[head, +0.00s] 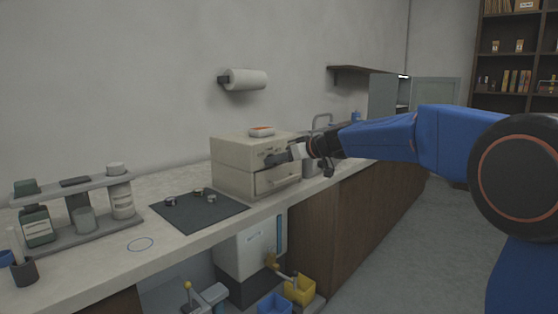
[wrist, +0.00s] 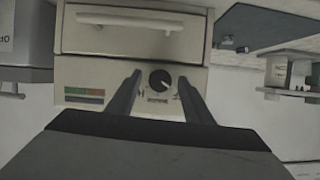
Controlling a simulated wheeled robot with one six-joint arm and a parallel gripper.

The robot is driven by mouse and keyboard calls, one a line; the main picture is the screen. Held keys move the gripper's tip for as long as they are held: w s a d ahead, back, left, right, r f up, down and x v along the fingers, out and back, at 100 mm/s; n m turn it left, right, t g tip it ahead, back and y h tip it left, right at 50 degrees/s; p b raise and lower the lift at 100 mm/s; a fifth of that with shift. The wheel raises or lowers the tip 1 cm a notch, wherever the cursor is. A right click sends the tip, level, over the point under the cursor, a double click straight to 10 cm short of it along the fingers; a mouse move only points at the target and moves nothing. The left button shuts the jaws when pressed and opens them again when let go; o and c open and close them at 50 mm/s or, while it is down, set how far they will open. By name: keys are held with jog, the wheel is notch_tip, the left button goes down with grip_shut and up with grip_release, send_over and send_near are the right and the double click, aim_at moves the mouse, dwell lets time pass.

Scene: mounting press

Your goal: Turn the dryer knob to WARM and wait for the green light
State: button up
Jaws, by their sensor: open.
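The dryer (head: 232,163) is a beige box on the counter with a drawer front and handle low on its face. In the wrist view its panel (wrist: 182,108) shows a round black knob (wrist: 160,79) with a pale pointer mark; the labels around it are too small to read. A panel with green, orange and purple patches (wrist: 84,94) sits left of the knob; I cannot tell whether any light is lit. My gripper (wrist: 158,88) is open, its two dark fingers on either side of the knob, contact unclear. In the head view my gripper (head: 270,158) is at the dryer's front and hides the knob.
An orange-topped dish (head: 261,132) sits on the dryer. A dark mat (head: 198,211) with several small metal pieces lies left of it. A bottle rack (head: 80,215) stands farther left. A paper roll (head: 246,80) hangs on the wall. Floor to the right is clear.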

jog(key=c, duration=1.1)
jog(key=m, duration=0.1)
jog(key=m+g+y, duration=0.2)
jog(key=m, duration=0.1)
jog(key=shift+w+d+f, duration=0.1)
jog(key=shift+w+d, duration=0.1)
jog(key=shift+w, duration=0.05)
jog(key=m+g+y, duration=0.1)
jog(key=m+y, duration=0.1)
jog(key=m, duration=0.2)
jog(key=shift+f, duration=0.15)
jog(key=shift+m, duration=0.3)
jog(key=o, duration=1.1)
